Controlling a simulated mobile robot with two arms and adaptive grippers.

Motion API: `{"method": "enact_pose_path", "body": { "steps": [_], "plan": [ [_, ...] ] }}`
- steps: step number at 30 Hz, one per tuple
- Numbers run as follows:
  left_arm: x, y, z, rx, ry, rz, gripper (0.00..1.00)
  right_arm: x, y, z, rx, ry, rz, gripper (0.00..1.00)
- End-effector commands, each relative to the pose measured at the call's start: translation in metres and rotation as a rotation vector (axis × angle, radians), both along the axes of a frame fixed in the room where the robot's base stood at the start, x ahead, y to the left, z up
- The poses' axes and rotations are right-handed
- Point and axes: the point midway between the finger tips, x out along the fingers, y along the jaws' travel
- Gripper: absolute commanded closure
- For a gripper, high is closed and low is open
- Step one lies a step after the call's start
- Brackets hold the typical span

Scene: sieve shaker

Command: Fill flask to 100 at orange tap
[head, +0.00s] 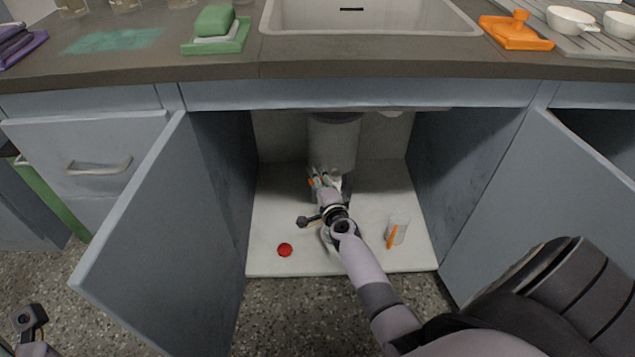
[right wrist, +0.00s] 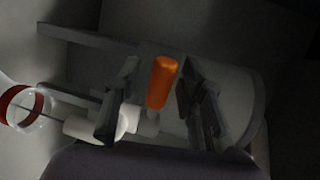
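The orange tap handle (right wrist: 162,82) stands between the fingers of my right gripper (right wrist: 158,105) in the right wrist view. Gaps show beside the handle, so the gripper looks open around it. In the head view, my right gripper (head: 319,180) is deep in the open cabinet under the sink, and a bit of orange (head: 311,182) shows beside it. A clear vessel with an orange strip (head: 399,226), possibly the flask, stands on the cabinet floor to the right; its level cannot be read. My left arm's end (head: 28,318) shows at the lower left; its fingers are unclear.
A white pipe piece (right wrist: 85,125) and clear glass with a red ring (right wrist: 20,108) lie left of the handle. A red round object (head: 285,250) lies on the white cabinet floor (head: 270,215). Open doors (head: 150,240) flank the opening. A grey cylinder (head: 334,140) hangs above my gripper.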

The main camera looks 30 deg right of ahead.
Motion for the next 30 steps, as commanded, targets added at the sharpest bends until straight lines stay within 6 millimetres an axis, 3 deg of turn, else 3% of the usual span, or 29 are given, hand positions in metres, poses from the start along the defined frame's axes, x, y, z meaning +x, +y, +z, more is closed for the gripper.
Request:
{"method": "enact_pose_path", "body": {
  "steps": [7,24,30],
  "plan": [
    [-0.0013,0.0012,0.0027,-0.009,-0.006,0.002,0.6,0.001,-0.0005,0.0003,0.0,0.0,0.0,0.63],
    [0.0007,0.0008,-0.0007,-0.007,0.002,0.002,0.6,0.0006,-0.0002,0.0,0.0,0.0,0.0,1.0],
    [0.0006,0.0001,-0.0012,-0.001,0.002,0.001,0.6,0.0005,0.0,-0.0001,0.001,0.0,0.0,1.0]
  ]
}}
